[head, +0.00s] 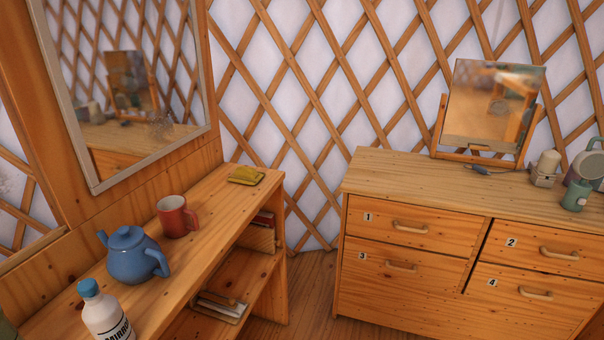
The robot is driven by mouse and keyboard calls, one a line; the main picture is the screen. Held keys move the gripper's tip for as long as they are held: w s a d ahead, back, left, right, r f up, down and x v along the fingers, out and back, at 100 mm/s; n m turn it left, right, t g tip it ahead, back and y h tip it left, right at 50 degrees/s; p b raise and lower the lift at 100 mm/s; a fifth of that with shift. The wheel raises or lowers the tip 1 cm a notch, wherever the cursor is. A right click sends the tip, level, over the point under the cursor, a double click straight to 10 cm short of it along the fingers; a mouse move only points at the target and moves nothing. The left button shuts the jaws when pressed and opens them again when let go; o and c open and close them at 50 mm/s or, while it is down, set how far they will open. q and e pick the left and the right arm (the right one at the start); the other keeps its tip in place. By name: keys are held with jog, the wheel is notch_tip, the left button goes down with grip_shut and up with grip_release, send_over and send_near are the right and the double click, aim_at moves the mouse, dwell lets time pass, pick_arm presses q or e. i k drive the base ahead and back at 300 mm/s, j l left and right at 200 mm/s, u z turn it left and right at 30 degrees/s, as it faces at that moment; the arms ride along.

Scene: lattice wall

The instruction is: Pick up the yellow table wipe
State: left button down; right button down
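The yellow table wipe (246,175) lies on the wooden shelf top on the left, near its far right end. It looks like a small folded yellow cloth, flat and slightly uneven. Nothing covers it. Neither of my grippers shows in the head view.
On the same wooden shelf unit (236,204) stand a red mug (177,217), a blue teapot (127,254) and a white bottle with blue cap (106,312). A numbered drawer chest (400,178) stands right, bearing a tilting mirror (491,103). Floor (312,290) shows between them.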

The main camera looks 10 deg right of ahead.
aim_at(243, 175)
jog(key=i+l+u, duration=0.15)
jog(key=i+l, duration=0.2)
jog(key=i+l+u, duration=0.2)
jog(key=l, duration=0.35)
jog(key=i, duration=0.1)
